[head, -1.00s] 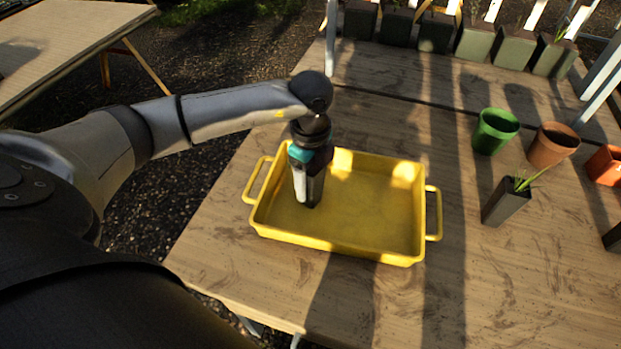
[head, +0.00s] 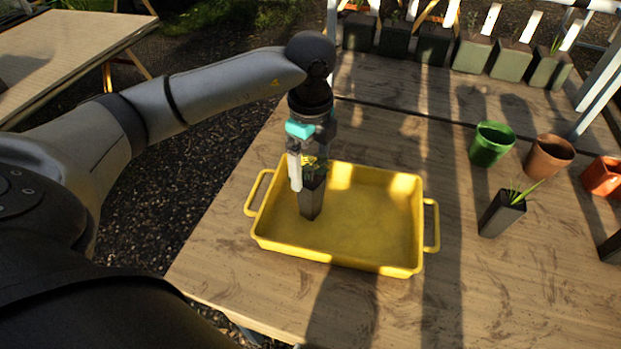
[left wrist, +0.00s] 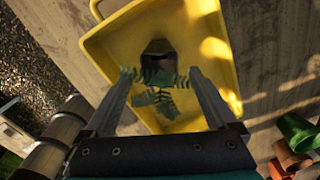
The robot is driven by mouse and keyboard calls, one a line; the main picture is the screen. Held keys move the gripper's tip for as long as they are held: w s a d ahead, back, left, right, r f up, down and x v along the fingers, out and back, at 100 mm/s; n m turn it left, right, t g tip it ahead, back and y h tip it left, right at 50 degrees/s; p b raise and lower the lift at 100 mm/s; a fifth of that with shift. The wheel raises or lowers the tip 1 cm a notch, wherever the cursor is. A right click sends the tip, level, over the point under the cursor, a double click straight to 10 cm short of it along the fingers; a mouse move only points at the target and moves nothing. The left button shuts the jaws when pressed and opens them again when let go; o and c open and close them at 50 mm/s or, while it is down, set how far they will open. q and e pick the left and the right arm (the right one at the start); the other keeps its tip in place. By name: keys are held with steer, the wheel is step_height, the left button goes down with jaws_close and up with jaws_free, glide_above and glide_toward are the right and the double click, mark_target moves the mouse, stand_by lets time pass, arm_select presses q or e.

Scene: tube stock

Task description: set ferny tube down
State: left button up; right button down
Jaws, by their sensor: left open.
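The ferny tube (head: 312,199) is a dark square pot with green fern fronds on top. It stands upright inside the yellow tray (head: 346,260), towards its left side. My left gripper (head: 304,178) is just above the tube, at the height of the fronds. In the left wrist view the tube (left wrist: 158,48) shows beyond the fingertips of the open left gripper (left wrist: 160,80), with the fronds between and below the tips. My right gripper is not in view.
A dark tube with grassy leaves (head: 502,212) stands right of the tray. Green (head: 491,145), terracotta (head: 548,157) and orange (head: 602,176) pots are further right. Several square pots (head: 434,43) line the back edge. The tray's middle and right are empty.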

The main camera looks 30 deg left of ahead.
arm_select(q)
steer(key=shift+r, duration=1.75)
